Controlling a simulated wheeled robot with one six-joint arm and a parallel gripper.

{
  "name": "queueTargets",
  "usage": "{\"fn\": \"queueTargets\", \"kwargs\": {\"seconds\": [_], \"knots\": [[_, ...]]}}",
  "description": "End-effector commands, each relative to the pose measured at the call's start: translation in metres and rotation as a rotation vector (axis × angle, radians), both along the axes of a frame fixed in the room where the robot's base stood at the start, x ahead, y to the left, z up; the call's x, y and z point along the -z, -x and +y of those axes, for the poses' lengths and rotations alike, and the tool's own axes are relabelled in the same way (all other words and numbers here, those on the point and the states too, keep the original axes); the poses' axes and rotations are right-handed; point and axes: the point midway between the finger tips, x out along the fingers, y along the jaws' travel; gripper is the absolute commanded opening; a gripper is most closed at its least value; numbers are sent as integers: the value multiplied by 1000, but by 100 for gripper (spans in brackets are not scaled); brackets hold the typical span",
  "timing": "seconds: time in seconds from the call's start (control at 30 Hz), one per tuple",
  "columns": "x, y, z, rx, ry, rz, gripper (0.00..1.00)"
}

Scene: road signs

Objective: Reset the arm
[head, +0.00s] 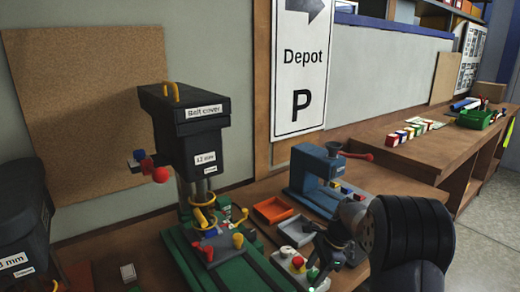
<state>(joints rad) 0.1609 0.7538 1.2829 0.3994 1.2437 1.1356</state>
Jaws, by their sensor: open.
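My arm comes in from the lower right as a thick black link. My gripper (322,252) is at its end, in front of the blue machine (318,178) and over the right part of the workbench. It is open, and I see nothing held in it. Its fingers are small and dark against the clutter, so their exact gap is hard to make out. A grey box with coloured knobs (296,262) lies just left of and below it; I cannot tell if they touch.
A black drill press (190,135) labelled "Belt cover" stands left on a green base. A Depot parking sign (303,70) is on the wall. Colourful blocks (410,132) and a green bin (478,118) sit farther right.

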Motion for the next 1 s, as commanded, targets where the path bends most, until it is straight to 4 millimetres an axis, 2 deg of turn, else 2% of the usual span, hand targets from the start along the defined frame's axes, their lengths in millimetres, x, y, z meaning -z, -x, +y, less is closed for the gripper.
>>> {"fn": "queueTargets", "kwargs": {"seconds": [0.27, 0.7, 1.0], "knots": [[3, 2, 0, 262, 0, -2, 51], [-75, 6, -31, 278, 1, -3, 51], [-96, 8, -39, 276, 0, 1, 51]]}}
